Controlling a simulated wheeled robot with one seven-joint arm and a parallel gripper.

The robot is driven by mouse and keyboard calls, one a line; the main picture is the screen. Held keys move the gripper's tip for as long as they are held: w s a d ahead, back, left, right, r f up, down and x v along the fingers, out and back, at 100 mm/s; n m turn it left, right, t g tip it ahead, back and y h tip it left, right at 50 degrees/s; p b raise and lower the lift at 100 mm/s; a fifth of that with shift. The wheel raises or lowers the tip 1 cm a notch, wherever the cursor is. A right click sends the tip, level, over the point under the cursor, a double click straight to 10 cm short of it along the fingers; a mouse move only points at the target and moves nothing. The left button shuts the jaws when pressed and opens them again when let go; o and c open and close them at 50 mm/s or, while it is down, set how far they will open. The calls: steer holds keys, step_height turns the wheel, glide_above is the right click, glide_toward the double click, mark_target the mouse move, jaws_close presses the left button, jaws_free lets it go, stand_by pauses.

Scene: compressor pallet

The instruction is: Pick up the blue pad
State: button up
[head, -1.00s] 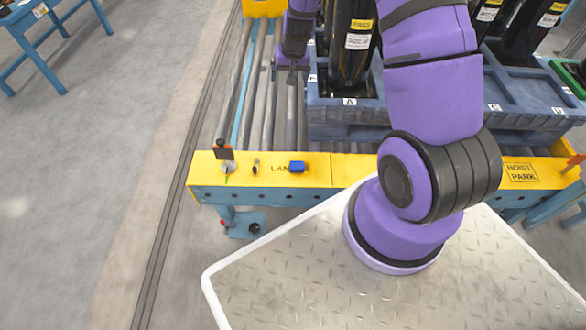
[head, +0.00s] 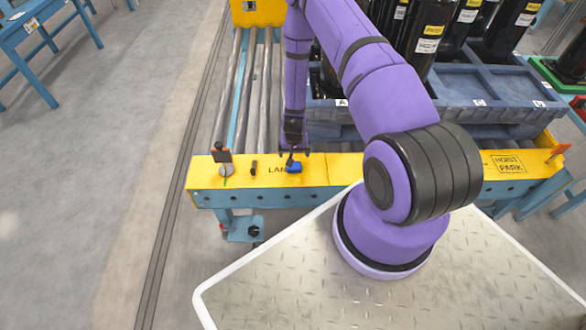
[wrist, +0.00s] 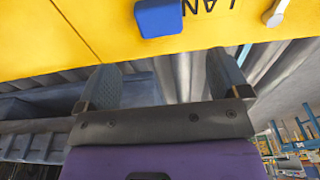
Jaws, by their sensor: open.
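The blue pad (head: 293,166) is a small blue block on the yellow front beam (head: 330,172) of the conveyor, just right of the printed letters. It shows whole in the wrist view (wrist: 159,17), at the top. My gripper (head: 293,150) is close to the pad on its far side, over the front ends of the rollers. In the wrist view my gripper (wrist: 165,80) has its two grey fingers wide apart with nothing between them. The pad lies beyond the fingertips, apart from them.
A blue pallet (head: 475,95) with black cylinders stands at right. Rollers (head: 245,95) lie behind the beam.

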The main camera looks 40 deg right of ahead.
mark_target(294, 165)
steer(key=f, duration=0.4)
steer(key=shift+w+d+f, duration=0.1)
steer(key=shift+w, duration=0.1)
steer(key=shift+f, duration=2.55)
steer(key=shift+c, duration=0.2)
steer(key=c, duration=0.9)
